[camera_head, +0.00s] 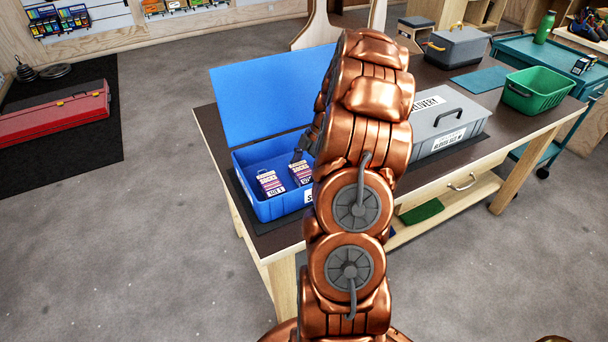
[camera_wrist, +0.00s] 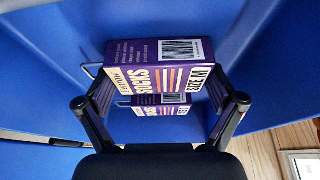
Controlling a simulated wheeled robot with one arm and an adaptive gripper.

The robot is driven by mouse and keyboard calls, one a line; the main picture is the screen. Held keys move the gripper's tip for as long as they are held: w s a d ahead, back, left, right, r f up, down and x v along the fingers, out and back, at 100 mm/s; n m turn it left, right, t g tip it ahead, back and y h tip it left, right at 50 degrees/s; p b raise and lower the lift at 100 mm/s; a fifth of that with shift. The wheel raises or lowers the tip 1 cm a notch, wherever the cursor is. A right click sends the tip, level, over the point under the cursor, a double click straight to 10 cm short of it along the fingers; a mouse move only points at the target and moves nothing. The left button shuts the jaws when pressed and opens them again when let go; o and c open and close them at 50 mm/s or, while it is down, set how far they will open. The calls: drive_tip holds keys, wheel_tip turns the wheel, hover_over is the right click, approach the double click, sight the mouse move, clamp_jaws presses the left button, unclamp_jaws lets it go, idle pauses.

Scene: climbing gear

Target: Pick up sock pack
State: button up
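A purple and cream sock pack (camera_wrist: 160,72) lies between the two fingers of my gripper (camera_wrist: 160,90) in the wrist view. The finger pads appear to press on its left and right sides. A second sock pack (camera_wrist: 160,108) looks smaller and farther away, partly behind the first. In the head view, one sock pack (camera_head: 270,184) stands in the blue box (camera_head: 262,208) and another sock pack (camera_head: 300,172) is beside it, to the right. My gripper (camera_head: 303,153) is low over the box there, mostly hidden by my copper arm.
The blue box's lid is open at the back. It sits on a dark-topped workbench (camera_head: 215,135). A grey delivery box (camera_head: 445,120), a green basket (camera_head: 538,95) and a grey toolbox (camera_head: 457,48) stand to the right. The floor at left is clear up to a red case (camera_head: 55,112).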

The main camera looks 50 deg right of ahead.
sight(304, 171)
drive_tip(key=c, duration=0.3)
drive_tip(key=shift+c, duration=0.2)
wheel_tip(304, 171, up, 9)
drive_tip(key=shift+w+f+b, duration=0.1)
drive_tip(key=shift+f+b, duration=0.1)
drive_tip(key=shift+b, duration=0.95)
drive_tip(key=shift+r, duration=0.7)
